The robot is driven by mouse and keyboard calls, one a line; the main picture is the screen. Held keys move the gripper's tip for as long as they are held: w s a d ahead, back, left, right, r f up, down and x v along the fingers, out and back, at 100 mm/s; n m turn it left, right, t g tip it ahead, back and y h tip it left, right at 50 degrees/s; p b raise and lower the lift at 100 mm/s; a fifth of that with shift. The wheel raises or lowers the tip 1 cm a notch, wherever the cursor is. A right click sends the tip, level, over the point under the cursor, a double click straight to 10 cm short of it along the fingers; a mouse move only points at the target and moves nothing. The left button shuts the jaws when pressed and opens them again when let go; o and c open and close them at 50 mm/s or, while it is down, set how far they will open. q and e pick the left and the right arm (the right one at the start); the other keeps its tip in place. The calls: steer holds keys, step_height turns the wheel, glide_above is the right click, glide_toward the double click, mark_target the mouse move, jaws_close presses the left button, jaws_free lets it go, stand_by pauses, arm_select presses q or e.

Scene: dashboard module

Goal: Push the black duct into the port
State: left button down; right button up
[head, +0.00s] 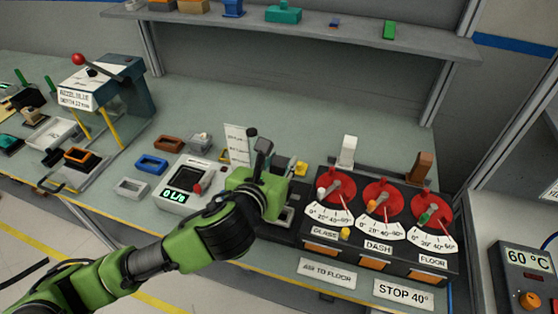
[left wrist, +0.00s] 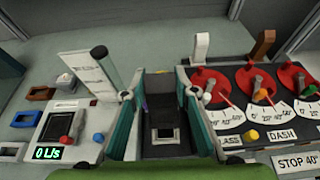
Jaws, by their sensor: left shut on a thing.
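My left gripper (head: 272,185) reaches over the dark left end of the dashboard module (head: 400,262). In the left wrist view its two fingers stand on either side of a black piece (left wrist: 158,92), which I take for the black duct; the gripper is shut on it. A pale-framed square opening (left wrist: 166,132) shows in the dark surface between the fingers, nearer the wrist. Whether this is the port, and whether the duct touches it, I cannot tell. In the head view my gripper and forearm hide most of the duct. My right gripper is not in view.
Three red dials (head: 382,196) with levers stand close on the right. A flow meter box (head: 184,183) reading 0 L/s and a white card (head: 236,145) are on the left. A temperature box (head: 527,280) stands far right. The back of the bench (head: 290,115) is clear.

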arm_select(q)
steer(key=shift+r+p, duration=0.15)
steer(key=shift+p, duration=0.55)
step_height(320, 180, down, 2)
steer(key=shift+s+f+b, duration=0.1)
steer(key=shift+b, duration=0.65)
steer(key=shift+f+b, duration=0.95)
steer(key=shift+f, duration=1.05)
steer(key=shift+r, duration=0.1)
steer(key=shift+p, duration=0.5)
steer(key=shift+p, duration=0.5)
